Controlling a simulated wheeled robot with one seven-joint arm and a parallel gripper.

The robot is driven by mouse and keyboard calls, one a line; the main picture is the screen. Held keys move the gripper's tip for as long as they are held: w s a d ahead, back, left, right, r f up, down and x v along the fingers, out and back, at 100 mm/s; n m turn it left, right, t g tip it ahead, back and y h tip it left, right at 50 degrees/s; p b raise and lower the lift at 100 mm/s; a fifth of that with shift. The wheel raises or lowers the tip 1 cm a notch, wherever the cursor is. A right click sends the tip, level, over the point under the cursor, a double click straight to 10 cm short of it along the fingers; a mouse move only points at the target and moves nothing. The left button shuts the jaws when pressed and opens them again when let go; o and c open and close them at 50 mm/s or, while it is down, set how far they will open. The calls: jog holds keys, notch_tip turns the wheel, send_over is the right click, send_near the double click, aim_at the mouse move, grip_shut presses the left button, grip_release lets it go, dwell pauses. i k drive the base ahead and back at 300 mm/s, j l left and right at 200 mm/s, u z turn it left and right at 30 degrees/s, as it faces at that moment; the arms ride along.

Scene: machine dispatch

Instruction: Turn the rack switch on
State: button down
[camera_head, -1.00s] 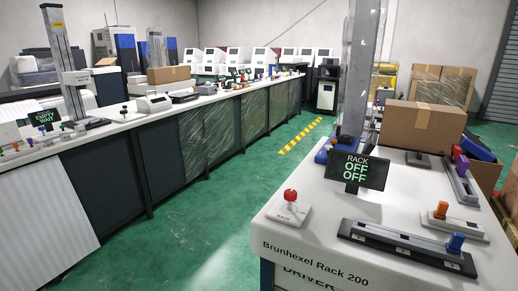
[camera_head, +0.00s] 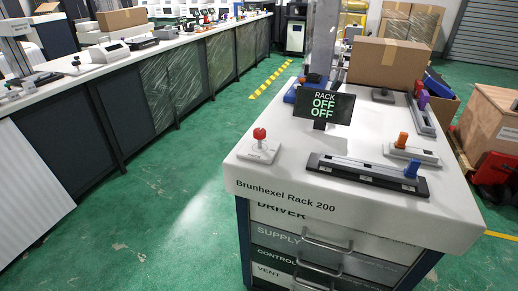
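The rack (camera_head: 330,200) is a white-topped cabinet at the right, labelled "Brunhexel Rack 200". A small black display (camera_head: 324,106) on it reads "RACK OFF OFF". A red-knobbed switch (camera_head: 260,134) on a white base stands at the left front corner of the top. A black slide strip with a blue knob (camera_head: 410,169) lies along the front edge, the knob near its right end. A white base with an orange knob (camera_head: 402,140) sits behind it. Which of these is the rack switch, I cannot tell. My gripper is not in view.
Drawers (camera_head: 310,240) with handles fill the rack's front. A cardboard box (camera_head: 389,63) and a purple-knobbed slide (camera_head: 423,100) stand at the back of the top. A long bench (camera_head: 130,62) runs along the left. Green floor (camera_head: 180,215) between them is clear. A wooden crate (camera_head: 490,122) stands at the right.

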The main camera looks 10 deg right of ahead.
aim_at(259, 134)
jog(key=i+u, duration=0.15)
jog(key=u, duration=0.25)
jog(key=i+u, duration=0.15)
jog(key=u, duration=0.3)
jog(key=i+l+u, duration=0.1)
jog(key=u, duration=0.3)
